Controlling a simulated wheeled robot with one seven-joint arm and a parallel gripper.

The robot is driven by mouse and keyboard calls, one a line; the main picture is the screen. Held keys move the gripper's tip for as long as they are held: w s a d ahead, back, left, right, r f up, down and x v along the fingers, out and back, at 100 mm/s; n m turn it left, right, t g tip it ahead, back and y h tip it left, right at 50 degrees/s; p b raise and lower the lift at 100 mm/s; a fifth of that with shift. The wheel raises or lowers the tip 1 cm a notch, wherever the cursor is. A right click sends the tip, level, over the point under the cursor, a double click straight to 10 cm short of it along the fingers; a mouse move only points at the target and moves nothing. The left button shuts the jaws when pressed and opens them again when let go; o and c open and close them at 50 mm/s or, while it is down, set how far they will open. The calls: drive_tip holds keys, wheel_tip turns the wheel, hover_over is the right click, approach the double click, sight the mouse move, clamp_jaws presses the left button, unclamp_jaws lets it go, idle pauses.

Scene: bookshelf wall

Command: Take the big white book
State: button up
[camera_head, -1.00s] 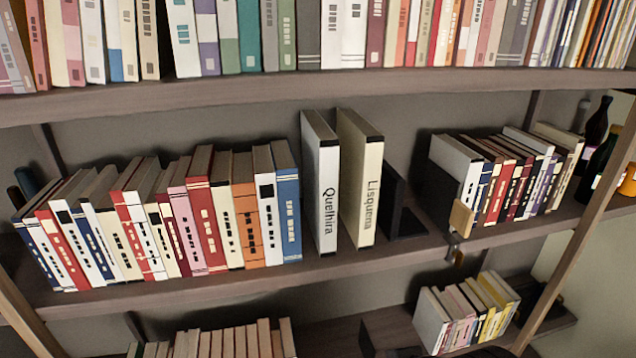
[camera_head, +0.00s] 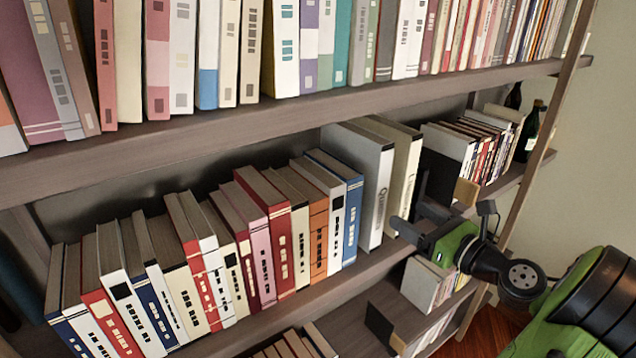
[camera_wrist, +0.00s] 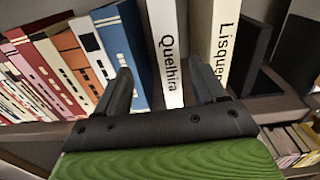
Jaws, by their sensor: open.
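The big white book, marked "Quelhira" (camera_wrist: 168,55), stands upright on the middle shelf. Its spine (camera_head: 379,200) also shows in the head view, right of the blue book (camera_head: 354,215). A tall cream book, "Lisquena" (camera_wrist: 222,42), stands just right of it. My gripper (camera_wrist: 161,68) is open and empty in front of the shelf. In the wrist view its left finger overlaps the blue book and its right finger lies between the white and cream spines, with the white spine between them.
A tight row of books (camera_head: 200,260) fills the shelf to the left. A dark bookend (camera_head: 436,178) stands right of the cream book, with more books (camera_head: 480,145) and a bottle (camera_head: 530,130) beyond. The shelf above (camera_head: 250,112) is full of books.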

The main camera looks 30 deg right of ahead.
sight(365, 181)
drive_tip(key=w, duration=1.5)
drive_tip(key=shift+w+d, duration=0.25)
drive_tip(key=shift+w, duration=0.1)
drive_tip(key=shift+s, duration=0.15)
drive_tip(key=shift+c, duration=0.9)
clamp_jaws()
drive_tip(key=shift+r, duration=0.25)
